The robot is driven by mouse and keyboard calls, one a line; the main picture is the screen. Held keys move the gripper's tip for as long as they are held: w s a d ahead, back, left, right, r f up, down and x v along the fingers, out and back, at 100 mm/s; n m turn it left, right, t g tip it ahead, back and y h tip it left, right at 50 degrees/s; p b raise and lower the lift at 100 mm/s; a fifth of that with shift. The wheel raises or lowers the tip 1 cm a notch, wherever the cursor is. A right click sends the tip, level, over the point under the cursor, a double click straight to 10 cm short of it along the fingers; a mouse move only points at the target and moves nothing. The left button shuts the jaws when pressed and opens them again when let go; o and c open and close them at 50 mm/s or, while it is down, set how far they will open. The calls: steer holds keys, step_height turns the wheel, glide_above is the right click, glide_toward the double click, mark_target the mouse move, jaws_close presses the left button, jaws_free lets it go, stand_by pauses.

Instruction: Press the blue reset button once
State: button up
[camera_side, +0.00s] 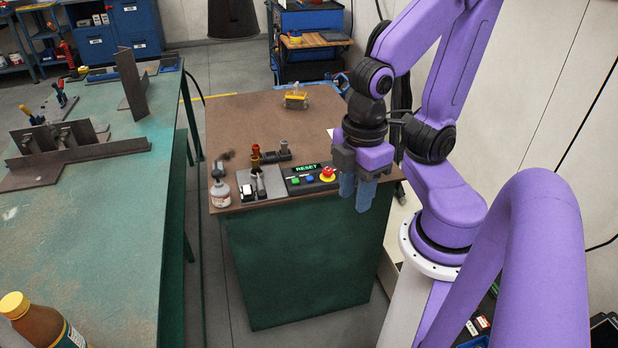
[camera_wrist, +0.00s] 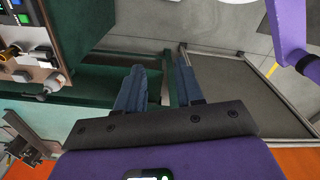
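The blue button (camera_side: 309,180) sits on a dark control panel (camera_side: 293,170) with a lit green RESET label, at the front of the brown-topped bench in the side view. A green button (camera_side: 295,181) is to its left and a red mushroom button (camera_side: 327,174) on a yellow base to its right. My gripper (camera_side: 355,200) is right of the panel with its blue fingers pointing down, apart from the buttons. In the wrist view the fingers (camera_wrist: 160,72) are spread with nothing between them.
A small yellow item (camera_side: 296,98) lies farther back on the bench (camera_side: 232,118). A green worktable (camera_side: 90,215) with metal parts is at left.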

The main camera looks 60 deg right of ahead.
jaws_close()
stand_by(1.4)
